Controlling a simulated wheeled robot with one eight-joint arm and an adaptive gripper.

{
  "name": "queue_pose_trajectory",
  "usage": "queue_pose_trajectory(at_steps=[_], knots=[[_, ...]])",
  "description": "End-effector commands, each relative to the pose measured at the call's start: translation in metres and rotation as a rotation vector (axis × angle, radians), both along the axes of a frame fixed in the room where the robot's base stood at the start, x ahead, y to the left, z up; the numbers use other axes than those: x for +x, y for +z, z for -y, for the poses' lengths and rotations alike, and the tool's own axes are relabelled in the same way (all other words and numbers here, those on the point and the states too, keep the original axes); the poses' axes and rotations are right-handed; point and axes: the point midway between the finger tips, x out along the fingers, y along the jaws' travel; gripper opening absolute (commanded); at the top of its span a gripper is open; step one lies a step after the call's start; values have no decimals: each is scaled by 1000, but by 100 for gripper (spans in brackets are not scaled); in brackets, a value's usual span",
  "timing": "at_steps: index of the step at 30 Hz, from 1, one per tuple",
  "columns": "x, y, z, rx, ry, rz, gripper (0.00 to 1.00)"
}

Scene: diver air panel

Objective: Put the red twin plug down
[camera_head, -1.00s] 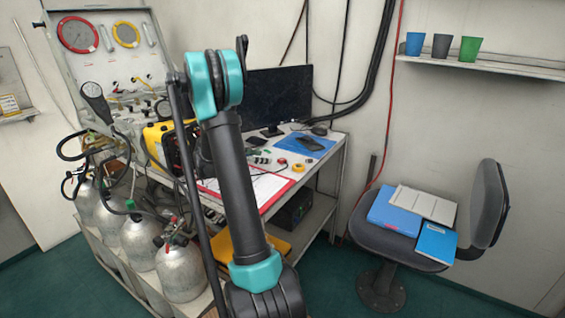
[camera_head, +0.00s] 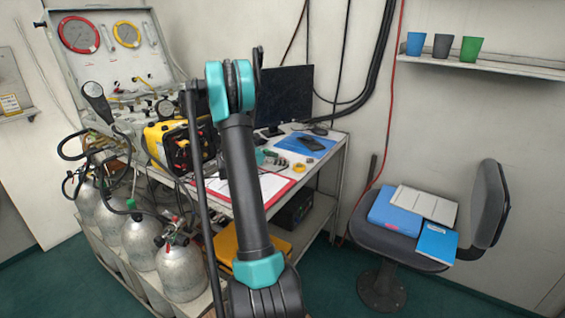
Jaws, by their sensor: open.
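My gripper (camera_head: 275,160) shows small just right of my upper arm, low over the white work table (camera_head: 322,165). Its teal wrist part and dark fingers are partly hidden behind the arm; it is open. I cannot make out the red twin plug for sure; the gripper and arm cover that part of the table.
A yellow tape roll (camera_head: 299,167) lies right of the gripper. A red-edged clipboard (camera_head: 272,187) lies at the front. A blue mat (camera_head: 292,143) and a monitor (camera_head: 284,95) are behind. A yellow case (camera_head: 172,143) and gas cylinders (camera_head: 182,272) stand left.

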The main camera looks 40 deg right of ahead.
Motion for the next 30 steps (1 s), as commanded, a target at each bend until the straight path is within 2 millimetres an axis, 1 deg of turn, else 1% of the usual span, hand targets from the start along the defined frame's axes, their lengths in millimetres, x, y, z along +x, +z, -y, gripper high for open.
queue_pose_trajectory(at_steps=[2,12,14,23,26,29,30], knots=[[0,0,0,0,0,0,61],[0,0,0,0,0,0,19],[0,0,0,0,0,0,11],[0,4,0,0,0,0,11],[0,10,0,0,0,0,11],[0,24,0,0,0,0,11],[0,31,-1,0,0,0,11]])
